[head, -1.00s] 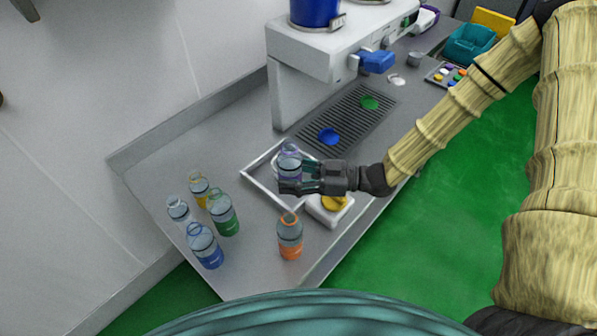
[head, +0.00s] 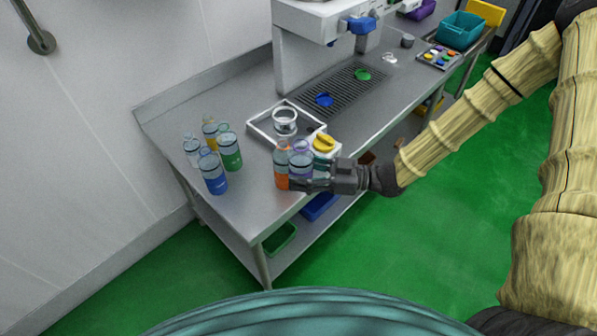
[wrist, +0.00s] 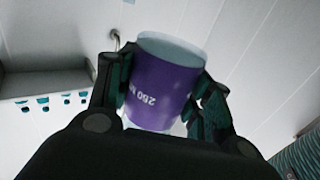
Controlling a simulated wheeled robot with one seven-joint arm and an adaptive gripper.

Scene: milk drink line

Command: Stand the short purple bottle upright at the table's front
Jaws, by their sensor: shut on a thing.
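My gripper (head: 300,182) is shut on the short purple bottle (head: 301,165), near the table's front edge. I cannot tell whether those two touch, or whether the purple bottle's base meets the table (head: 247,200). In the wrist view the purple bottle (wrist: 160,92) sits between both fingers, its pale print upside down. The fingers hide its lower part in the head view.
Blue (head: 213,177), green (head: 230,156), yellow (head: 211,131) and white (head: 191,147) bottles stand clustered at the left. A white-framed tray (head: 258,132) and a yellow-topped white block (head: 324,142) lie behind. Bare tabletop lies between the cluster and the orange bottle.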

